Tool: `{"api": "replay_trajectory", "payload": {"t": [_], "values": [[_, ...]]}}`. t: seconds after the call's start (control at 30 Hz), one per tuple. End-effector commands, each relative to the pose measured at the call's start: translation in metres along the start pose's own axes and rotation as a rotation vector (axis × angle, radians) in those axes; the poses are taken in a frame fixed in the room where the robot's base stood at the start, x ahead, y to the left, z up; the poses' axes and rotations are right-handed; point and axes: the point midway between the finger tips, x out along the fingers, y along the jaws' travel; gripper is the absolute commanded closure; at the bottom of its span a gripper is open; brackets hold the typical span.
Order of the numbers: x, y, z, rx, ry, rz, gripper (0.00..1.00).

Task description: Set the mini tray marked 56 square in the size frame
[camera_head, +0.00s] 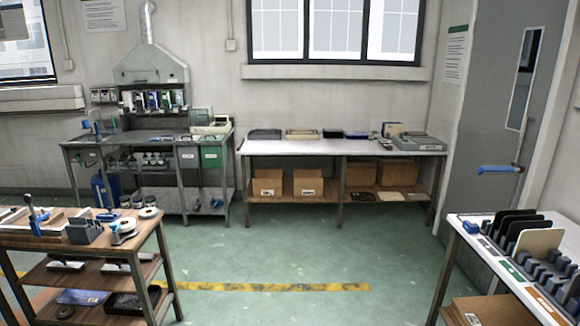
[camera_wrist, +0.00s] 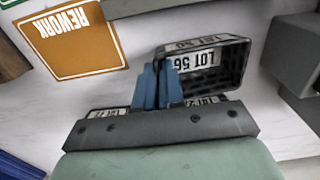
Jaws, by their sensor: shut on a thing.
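The mini tray marked LOT 56 (camera_wrist: 228,62) is a small black tray with a ribbed inside and a white label. It shows in the wrist view, slightly tilted in the picture. My gripper (camera_wrist: 166,84), with blue fingers, is shut on its left part, and the fingers cover that end. Another white label, not clearly legible, shows along the tray's top edge. More LOT labels (camera_wrist: 103,113) show partly behind my gripper's dark bar; what they sit on is mostly hidden. I cannot pick out the size frame in either view. My gripper is not seen in the head view.
An orange REWORK card (camera_wrist: 72,38) lies on the pale surface, with a grey block (camera_wrist: 295,55) to the right. In the head view, a right bench (camera_head: 478,240) holds dark upright panels and grey racks. A left wooden bench (camera_head: 140,240) carries tools. Green floor between them is clear.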

Motion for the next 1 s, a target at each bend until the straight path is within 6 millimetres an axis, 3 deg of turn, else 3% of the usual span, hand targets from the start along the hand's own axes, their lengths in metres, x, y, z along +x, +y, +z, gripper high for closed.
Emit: {"api": "replay_trajectory", "payload": {"t": [0.57, 1.0], "values": [[-0.001, 0.000, 0.000, 0.000, 0.000, 0.000, 1.00], [-0.013, 0.000, 0.000, 0.000, 0.000, 0.000, 1.00]]}}
